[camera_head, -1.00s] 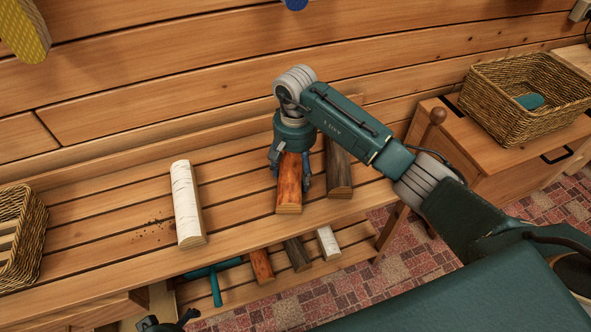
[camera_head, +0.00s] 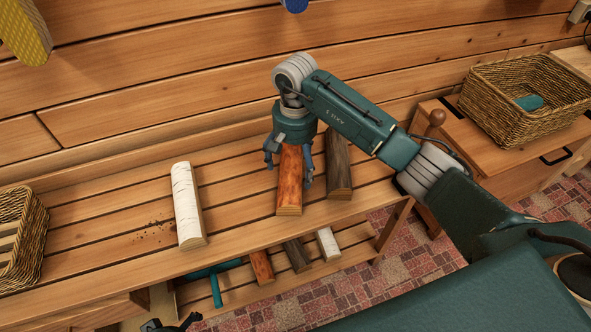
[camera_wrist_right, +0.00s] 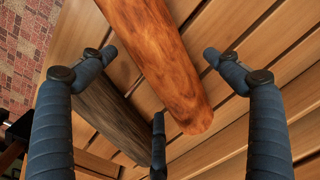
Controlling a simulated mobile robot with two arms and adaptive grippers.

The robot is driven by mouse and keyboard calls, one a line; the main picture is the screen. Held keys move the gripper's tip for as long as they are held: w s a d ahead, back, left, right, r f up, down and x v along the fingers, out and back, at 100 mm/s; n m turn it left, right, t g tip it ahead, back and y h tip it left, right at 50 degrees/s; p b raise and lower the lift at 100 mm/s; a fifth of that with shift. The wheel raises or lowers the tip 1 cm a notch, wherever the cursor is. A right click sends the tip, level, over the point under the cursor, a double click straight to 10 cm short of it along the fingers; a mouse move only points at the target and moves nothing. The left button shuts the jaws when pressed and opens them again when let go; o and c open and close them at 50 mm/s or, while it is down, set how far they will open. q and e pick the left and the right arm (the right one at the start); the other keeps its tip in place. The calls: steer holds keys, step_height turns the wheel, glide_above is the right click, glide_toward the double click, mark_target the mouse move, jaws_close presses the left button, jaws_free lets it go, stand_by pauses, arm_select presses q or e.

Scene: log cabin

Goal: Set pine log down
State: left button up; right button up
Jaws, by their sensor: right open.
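The pine log (camera_head: 290,190), with reddish-orange bark, lies on the slatted upper shelf of the bench, between a birch log (camera_head: 187,205) and a dark log (camera_head: 338,170). My right gripper (camera_head: 289,172) is open over the pine log, its fingers spread to either side. In the right wrist view the pine log (camera_wrist_right: 160,60) runs between the spread fingers, with gaps on both sides. The dark log (camera_wrist_right: 112,115) shows beside it, partly behind a finger. A dark piece, seemingly of my left gripper (camera_head: 172,324), shows at the bottom edge; its jaws cannot be made out.
A lower shelf holds short logs (camera_head: 262,266) and a teal tool (camera_head: 215,280). A wicker basket (camera_head: 20,240) stands at the left, another (camera_head: 500,110) on the cabinet at right. Dark crumbs (camera_head: 155,231) lie left of the birch log. The plank wall is close behind.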

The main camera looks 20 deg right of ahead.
mark_target(296, 167)
arm_select(q)
steer(key=f, duration=0.3)
steer(key=shift+s+f+p, duration=0.1)
steer(key=shift+s+p, duration=0.1)
steer(key=shift+p, duration=0.2)
arm_select(e)
step_height(296, 167, up, 9)
steer(key=shift+f, duration=0.1)
